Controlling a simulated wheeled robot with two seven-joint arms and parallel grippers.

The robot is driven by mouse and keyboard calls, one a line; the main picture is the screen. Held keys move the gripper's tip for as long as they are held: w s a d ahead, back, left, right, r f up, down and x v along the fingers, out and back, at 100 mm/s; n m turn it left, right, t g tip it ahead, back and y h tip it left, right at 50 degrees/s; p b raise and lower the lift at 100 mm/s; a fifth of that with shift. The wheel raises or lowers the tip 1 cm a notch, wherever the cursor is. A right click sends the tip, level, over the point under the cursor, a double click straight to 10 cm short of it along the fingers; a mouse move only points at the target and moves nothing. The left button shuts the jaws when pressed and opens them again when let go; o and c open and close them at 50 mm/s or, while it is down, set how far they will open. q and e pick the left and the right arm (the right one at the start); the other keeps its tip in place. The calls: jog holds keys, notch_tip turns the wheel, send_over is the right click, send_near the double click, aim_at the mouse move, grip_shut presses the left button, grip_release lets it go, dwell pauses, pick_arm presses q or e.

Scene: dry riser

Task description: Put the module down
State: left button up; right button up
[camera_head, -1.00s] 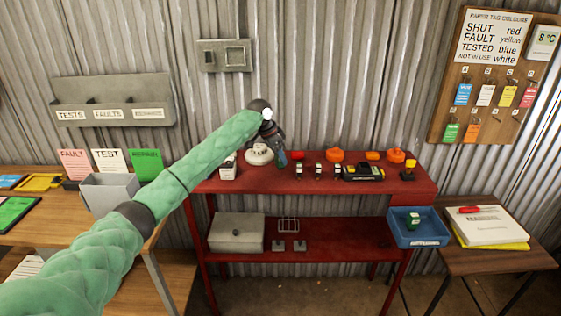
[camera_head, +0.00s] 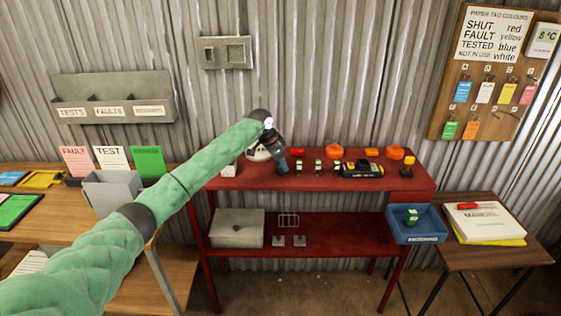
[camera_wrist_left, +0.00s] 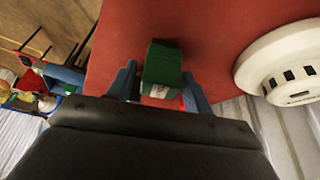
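My left gripper (camera_head: 282,166) is over the left part of the red bench top (camera_head: 225,183). In the left wrist view its blue fingers stand on either side of a green module (camera_wrist_left: 162,66) with a pale lower face, and look closed on it. The red bench top (camera_wrist_left: 222,25) is behind the module; I cannot tell whether they touch. In the head view this module is hidden or too small to make out. My right gripper is not in view.
A white round detector (camera_wrist_left: 285,60) is close beside the gripper. A black-and-yellow device (camera_head: 360,170) and orange items (camera_head: 334,152) stand further right. A blue bin (camera_head: 417,230) holding a green item hangs at the lower right. A grey box (camera_head: 236,229) is on the lower shelf.

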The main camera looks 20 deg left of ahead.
pick_arm(q)
jog(key=shift+o, duration=0.4)
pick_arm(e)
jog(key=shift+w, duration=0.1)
pick_arm(q)
jog(key=shift+r, duration=0.25)
jog(key=b+v, duration=0.3)
jog(key=v, duration=0.8)
jog(key=shift+r+b, duration=0.3)
jog(key=shift+r, duration=0.1)
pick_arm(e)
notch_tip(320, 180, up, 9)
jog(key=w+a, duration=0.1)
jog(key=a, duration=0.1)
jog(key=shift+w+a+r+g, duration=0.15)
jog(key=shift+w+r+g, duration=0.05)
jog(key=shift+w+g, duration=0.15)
pick_arm(q)
jog(key=shift+s+a, duration=0.1)
jog(key=shift+s, duration=0.05)
